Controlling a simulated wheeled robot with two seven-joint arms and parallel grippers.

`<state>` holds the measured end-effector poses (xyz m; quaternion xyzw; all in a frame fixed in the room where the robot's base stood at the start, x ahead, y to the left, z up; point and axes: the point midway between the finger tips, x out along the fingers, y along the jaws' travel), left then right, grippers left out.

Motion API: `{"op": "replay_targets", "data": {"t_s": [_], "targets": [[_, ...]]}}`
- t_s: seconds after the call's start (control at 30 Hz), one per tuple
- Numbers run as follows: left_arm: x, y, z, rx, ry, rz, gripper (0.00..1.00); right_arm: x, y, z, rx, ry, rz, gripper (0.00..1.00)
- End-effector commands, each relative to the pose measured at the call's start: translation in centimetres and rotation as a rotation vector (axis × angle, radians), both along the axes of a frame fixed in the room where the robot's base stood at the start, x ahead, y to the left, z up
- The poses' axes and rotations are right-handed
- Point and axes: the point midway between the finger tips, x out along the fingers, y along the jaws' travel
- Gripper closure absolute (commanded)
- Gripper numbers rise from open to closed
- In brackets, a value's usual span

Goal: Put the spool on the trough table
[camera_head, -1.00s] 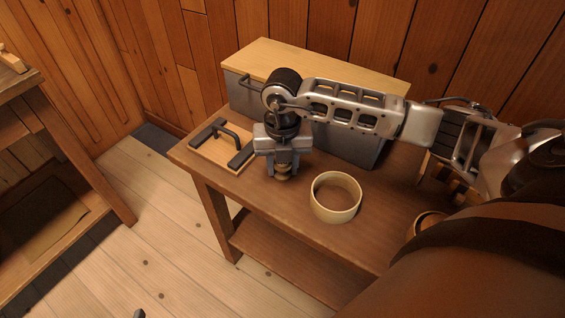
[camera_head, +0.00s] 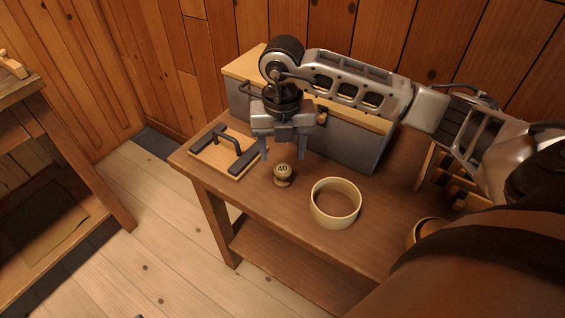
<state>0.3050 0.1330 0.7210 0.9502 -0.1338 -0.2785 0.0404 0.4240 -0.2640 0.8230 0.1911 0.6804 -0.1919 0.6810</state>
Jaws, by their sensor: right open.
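A small turned spool (camera_head: 283,176), its top marked "40", stands upright on the wooden table (camera_head: 335,250) in the head view. My right gripper (camera_head: 283,154) is open and empty above and just behind the spool, its two fingers pointing down and apart. The spool is clear of the fingers as far as I can see. I cannot tell which table is the trough table; a second wooden table (camera_head: 60,130) stands at the left edge. My left gripper does not show.
A pale ring (camera_head: 335,219) stands right of the spool. A board with a dark handle (camera_head: 222,160) lies to the left. A grey box with a wooden lid (camera_head: 350,148) stands behind. Another round wooden piece (camera_head: 424,231) is partly hidden by my arm.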

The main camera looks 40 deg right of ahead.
Motion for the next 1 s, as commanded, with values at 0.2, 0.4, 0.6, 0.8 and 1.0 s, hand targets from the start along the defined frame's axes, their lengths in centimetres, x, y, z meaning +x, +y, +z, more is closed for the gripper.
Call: {"op": "replay_targets", "data": {"t_s": [0.2,0.4,0.6,0.8,1.0], "targets": [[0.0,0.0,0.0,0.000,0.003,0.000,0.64,0.1,0.0,4.0,0.000,-0.004,0.000,0.43],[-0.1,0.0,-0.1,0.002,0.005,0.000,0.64,-0.3,1.2,4.6,0.047,0.010,0.031,0.43],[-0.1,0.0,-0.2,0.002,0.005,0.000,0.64,-4.8,13.2,2.2,0.589,0.074,0.263,0.43],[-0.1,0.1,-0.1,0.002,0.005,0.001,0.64,-9.2,25.3,9.8,1.576,-0.009,0.122,0.43],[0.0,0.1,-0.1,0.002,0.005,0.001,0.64,-4.5,22.0,12.2,2.045,-0.210,-0.644,0.43]]}}
